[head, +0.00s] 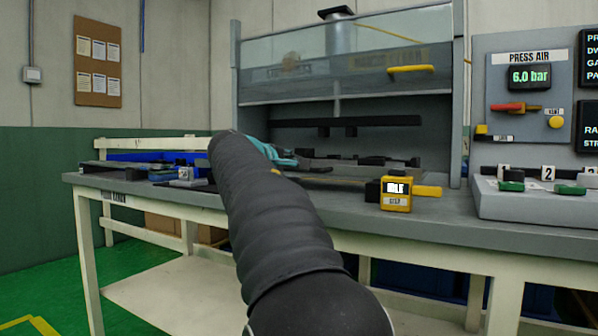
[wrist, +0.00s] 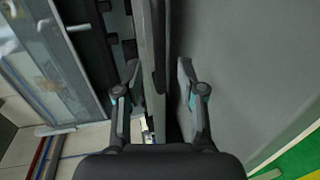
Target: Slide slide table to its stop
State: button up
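My gripper (wrist: 157,75) is open in the wrist view, its two dark fingers well apart. A long grey bar or plate edge (wrist: 153,45) runs between them, with a darker strip along its right side. I see gaps on both sides, so the fingers do not appear closed on it. In the head view my gripper shows only in part, teal and dark, behind my arm over the bench. A flat dark plate (head: 322,182) lies along the bench front beside it; this may be the slide table, but I cannot tell for sure. My arm hides much of that area.
A yellow box (head: 397,197) with a small display stands on the bench (head: 420,222) at right. A press with a raised clear guard (head: 350,65) stands behind. A control panel (head: 525,110) is further right. Blue and grey items (head: 160,158) lie at left.

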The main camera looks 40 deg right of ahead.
jog(key=shift+x, duration=2.1)
grip_shut()
